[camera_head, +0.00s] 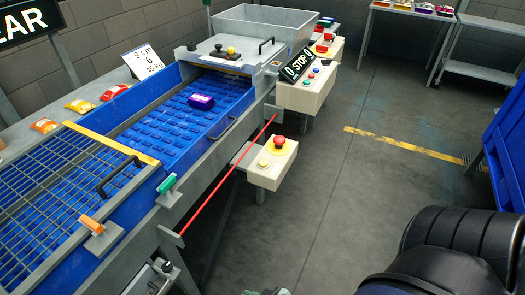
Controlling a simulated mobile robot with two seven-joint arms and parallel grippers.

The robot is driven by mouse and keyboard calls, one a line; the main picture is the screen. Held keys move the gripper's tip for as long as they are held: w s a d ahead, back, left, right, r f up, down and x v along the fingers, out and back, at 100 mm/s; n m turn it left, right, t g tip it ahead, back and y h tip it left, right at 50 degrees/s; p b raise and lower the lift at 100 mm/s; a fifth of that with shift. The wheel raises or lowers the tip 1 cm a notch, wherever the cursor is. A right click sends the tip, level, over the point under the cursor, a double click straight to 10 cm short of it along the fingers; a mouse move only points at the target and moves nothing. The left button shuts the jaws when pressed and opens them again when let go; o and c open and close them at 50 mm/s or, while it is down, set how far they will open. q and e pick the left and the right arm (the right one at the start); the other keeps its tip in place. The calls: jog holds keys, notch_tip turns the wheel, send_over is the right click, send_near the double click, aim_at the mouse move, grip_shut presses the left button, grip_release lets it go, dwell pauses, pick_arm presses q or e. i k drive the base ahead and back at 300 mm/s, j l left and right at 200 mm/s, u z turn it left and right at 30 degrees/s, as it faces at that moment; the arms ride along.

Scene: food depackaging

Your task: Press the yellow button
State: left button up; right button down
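A small cream control box (270,172) stands at the conveyor's right side on a grey post. A yellow button (263,162) sits on its top face, at the front left, apart from anything else. A red mushroom button (279,141) on a yellow collar sits behind it on the same box.
A red rod (228,175) slants close to the box's left side. A larger button panel (308,90) with a STOP sign (298,63) stands behind. The blue conveyor (170,125) carries a purple package (201,102). Floor right of the box is clear.

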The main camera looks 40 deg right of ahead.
aim_at(264, 163)
jog(key=i+l, duration=0.15)
jog(key=l, duration=0.2)
jog(key=i+l, duration=0.15)
jog(key=l, duration=0.25)
jog(key=i+l, duration=0.2)
jog(key=l, duration=0.15)
